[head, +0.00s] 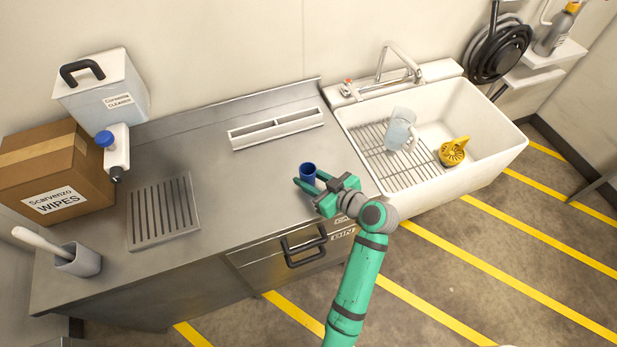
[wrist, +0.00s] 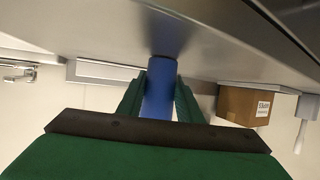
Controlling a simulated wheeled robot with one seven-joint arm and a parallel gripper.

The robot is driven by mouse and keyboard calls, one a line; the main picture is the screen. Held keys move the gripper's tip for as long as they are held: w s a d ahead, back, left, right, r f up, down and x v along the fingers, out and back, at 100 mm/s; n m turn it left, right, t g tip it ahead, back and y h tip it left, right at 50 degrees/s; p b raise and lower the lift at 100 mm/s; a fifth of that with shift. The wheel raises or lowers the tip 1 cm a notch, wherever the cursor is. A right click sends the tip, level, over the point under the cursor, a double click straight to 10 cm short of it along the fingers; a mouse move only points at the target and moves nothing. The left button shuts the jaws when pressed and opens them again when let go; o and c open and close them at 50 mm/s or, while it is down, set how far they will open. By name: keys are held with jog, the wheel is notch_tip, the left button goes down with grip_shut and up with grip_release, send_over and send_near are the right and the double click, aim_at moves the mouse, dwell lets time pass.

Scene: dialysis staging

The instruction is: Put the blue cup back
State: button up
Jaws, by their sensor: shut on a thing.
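The small blue cup (head: 308,173) is upright at the right part of the steel counter, near its front edge. My gripper (head: 308,184) is shut on the cup, with a green finger on each side of it. In the wrist view the blue cup (wrist: 158,95) sits between the two fingers (wrist: 160,98). The cup's base is at or very close to the counter; I cannot tell whether it touches. A white slotted holder (head: 277,128) with long openings lies behind the cup, against the back of the counter.
A grey ridged drain mat (head: 163,211) lies at left, near a cardboard box (head: 48,172), a white bottle (head: 117,155) and a brush holder (head: 79,261). The sink (head: 478,118) at right holds a clear jug (head: 400,128) and a yellow item (head: 453,151). The counter's middle is bare.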

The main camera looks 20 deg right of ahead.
jog(key=shift+f, duration=0.1)
jog(key=o, duration=1.1)
jog(key=shift+c, duration=0.2)
jog(key=shift+s+d+r, duration=0.1)
jog(key=shift+r, duration=0.1)
jog(key=v, duration=1.1)
jog(key=shift+s+d, duration=0.15)
jog(key=shift+s, duration=0.25)
